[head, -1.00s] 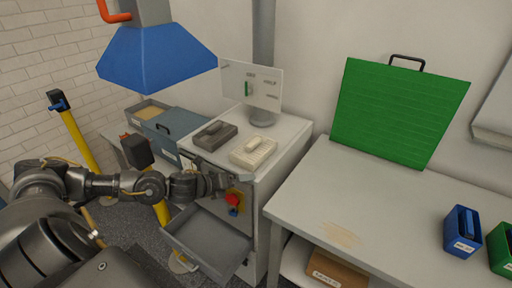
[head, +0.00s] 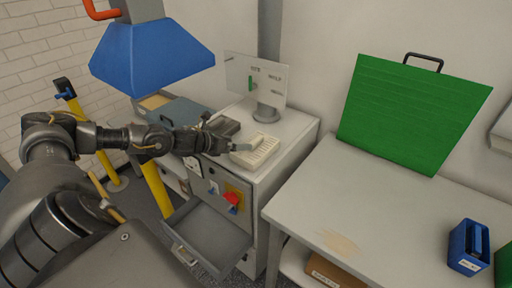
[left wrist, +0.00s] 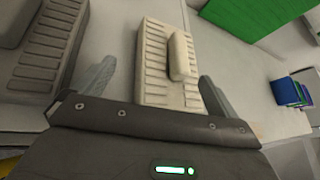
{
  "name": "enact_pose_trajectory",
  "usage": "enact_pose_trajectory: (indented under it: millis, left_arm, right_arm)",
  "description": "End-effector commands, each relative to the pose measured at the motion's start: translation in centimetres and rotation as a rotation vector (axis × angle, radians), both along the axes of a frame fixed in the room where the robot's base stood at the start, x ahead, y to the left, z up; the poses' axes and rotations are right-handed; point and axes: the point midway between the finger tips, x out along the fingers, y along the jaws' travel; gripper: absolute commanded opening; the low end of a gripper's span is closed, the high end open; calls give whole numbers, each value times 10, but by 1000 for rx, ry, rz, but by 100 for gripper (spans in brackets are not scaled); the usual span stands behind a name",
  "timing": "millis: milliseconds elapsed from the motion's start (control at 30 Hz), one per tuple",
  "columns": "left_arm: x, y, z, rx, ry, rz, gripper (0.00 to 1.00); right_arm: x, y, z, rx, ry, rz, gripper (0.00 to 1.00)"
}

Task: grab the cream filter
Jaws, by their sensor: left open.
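The cream filter (head: 256,151) lies on top of the grey cabinet, a ribbed block with a raised bar handle. It also shows in the left wrist view (left wrist: 152,62), between and beyond my fingers. My left gripper (head: 238,148) is open at the filter's near left side; in the left wrist view its fingertips (left wrist: 158,84) stand apart on either side of the filter. Nothing is held. A dark grey filter (head: 224,126) sits left of the cream one, partly hidden by my arm. It shows at the left of the left wrist view (left wrist: 45,45). My right gripper is not in view.
A sign panel (head: 255,82) stands behind on the cabinet top. An open drawer (head: 207,237) juts from the cabinet front, below a red knob (head: 232,198). The table (head: 350,205) on the right holds a green board (head: 412,112) and a blue container (head: 467,247).

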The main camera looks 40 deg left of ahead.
Motion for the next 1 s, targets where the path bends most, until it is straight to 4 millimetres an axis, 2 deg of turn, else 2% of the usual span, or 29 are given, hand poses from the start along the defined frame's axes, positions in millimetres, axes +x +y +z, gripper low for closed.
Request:
enact_pose_trajectory:
  millis: [100, 267, 467, 600, 900, 1000]
  left_arm:
    - [5, -2, -1, -1, -1, -1, 97]
    - [10, -5, -1, -4, -1, -2, 97]
    - [35, -14, -6, -4, -1, -3, 97]
    - [48, -17, -17, -4, -1, -2, 97]
    - [51, -17, -22, -1, -1, -3, 97]
    - [51, -17, -22, -1, 0, -3, 84]
  right_arm:
    - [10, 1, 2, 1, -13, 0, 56]
    - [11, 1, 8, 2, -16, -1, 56]
    - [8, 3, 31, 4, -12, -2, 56]
    - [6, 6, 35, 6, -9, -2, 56]
    - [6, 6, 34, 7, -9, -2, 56]
    - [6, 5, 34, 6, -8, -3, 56]
